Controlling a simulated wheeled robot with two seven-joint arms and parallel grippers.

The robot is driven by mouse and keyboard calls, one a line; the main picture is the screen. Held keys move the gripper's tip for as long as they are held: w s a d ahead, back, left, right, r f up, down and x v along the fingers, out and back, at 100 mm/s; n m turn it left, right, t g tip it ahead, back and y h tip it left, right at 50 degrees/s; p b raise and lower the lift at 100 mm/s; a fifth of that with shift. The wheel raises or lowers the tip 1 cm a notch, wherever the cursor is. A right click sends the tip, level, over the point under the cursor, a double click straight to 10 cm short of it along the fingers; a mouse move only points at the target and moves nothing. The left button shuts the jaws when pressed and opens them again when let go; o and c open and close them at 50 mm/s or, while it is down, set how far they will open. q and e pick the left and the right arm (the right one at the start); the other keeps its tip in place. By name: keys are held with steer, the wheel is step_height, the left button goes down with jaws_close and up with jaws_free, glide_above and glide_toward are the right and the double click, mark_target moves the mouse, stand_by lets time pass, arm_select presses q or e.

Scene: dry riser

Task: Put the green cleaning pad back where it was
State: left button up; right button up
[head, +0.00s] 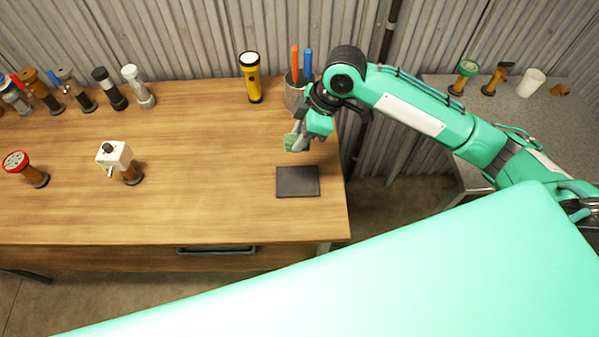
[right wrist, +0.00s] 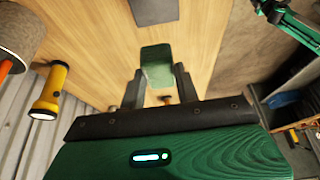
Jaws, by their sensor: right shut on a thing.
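The green cleaning pad (head: 291,142) is held at the tips of my right gripper (head: 302,138), over the right end of the wooden table. In the right wrist view the pad (right wrist: 157,64) sits between the two dark fingers of the gripper (right wrist: 158,88), which are shut on it. A dark grey square mat (head: 298,181) lies flat on the table, just nearer than the held pad. It also shows at the top of the right wrist view (right wrist: 152,10), beyond the pad, with nothing on it. My left gripper is not in view.
A grey cup (head: 295,92) with orange and blue handled tools stands behind my gripper. A yellow flashlight (head: 251,78) stands to its left. A white-topped fitting (head: 115,156) and a red-topped fitting (head: 20,163) stand farther left. The wooden table (head: 210,200) is clear left of the mat.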

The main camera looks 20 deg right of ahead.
step_height(320, 180, down, 11)
steer(key=shift+f+p, duration=0.1)
steer(key=shift+p, duration=0.45)
steer(key=shift+f, duration=2.2)
steer(key=shift+f, duration=0.15)
steer(key=o, duration=0.9)
steer(key=b+v, duration=0.1)
steer(key=v, duration=1.1)
steer(key=shift+d, duration=0.1)
